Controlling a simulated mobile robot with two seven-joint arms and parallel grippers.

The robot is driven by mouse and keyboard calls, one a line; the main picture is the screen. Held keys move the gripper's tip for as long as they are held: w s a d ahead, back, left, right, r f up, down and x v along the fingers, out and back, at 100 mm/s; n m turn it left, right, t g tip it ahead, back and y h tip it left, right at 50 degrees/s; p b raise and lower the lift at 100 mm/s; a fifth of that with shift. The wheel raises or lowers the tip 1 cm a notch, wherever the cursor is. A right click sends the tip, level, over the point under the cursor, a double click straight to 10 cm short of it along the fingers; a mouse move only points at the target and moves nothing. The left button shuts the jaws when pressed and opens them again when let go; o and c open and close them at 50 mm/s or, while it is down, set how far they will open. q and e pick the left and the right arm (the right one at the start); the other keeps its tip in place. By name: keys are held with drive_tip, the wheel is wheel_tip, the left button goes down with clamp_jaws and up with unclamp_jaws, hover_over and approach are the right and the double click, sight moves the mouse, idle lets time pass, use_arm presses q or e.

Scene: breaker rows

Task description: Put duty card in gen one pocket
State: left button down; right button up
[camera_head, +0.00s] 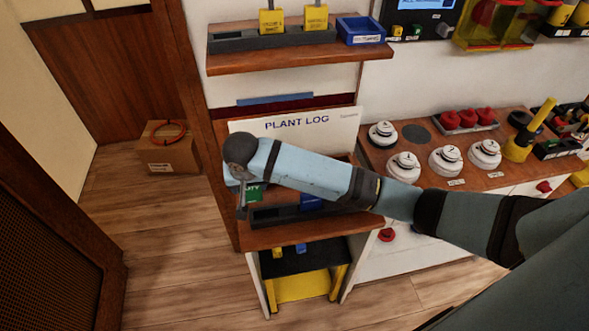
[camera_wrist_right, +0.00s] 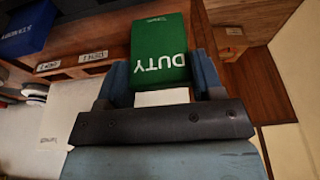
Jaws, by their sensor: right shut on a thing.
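My right gripper (camera_wrist_right: 163,82) is shut on the green duty card (camera_wrist_right: 160,50), whose white DUTY lettering reads upside down in the wrist view. In the head view the card (camera_head: 254,194) shows partly beside my right gripper (camera_head: 242,200), over the left end of the lower wooden shelf. A dark pocket rack (camera_head: 268,216) lies on that shelf just below. In the wrist view two small white labels (camera_wrist_right: 93,57) mark the shelf edge near the card; their text is too small to read surely, so I cannot tell which pocket is gen one. My left gripper is out of view.
A blue card (camera_wrist_right: 25,28) stands to the left in the wrist view. The PLANT LOG board (camera_head: 300,124) stands behind my right arm. A black-and-yellow step stool (camera_head: 300,286) is under the shelf. White round devices (camera_head: 445,158) stand on the right counter.

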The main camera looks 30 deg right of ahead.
drive_tip(key=w+d+p, duration=0.1)
drive_tip(key=w+d, duration=0.1)
drive_tip(key=d, duration=0.4)
drive_tip(key=w+d+p, duration=0.1)
drive_tip(key=w+d, duration=0.1)
drive_tip(key=d, duration=0.4)
drive_tip(key=w+d+p, duration=0.1)
drive_tip(key=w+d, duration=0.1)
drive_tip(key=d, duration=0.4)
drive_tip(key=shift+w+f, duration=0.25)
drive_tip(key=shift+f, duration=0.1)
wheel_tip(320, 180, down, 3)
drive_tip(key=shift+s+a+r+p, duration=0.1)
drive_tip(key=shift+a+p, duration=0.05)
drive_tip(key=shift+p, duration=0.4)
drive_tip(key=shift+f, duration=0.45)
drive_tip(key=o, duration=0.9)
drive_tip(key=shift+f, duration=0.15)
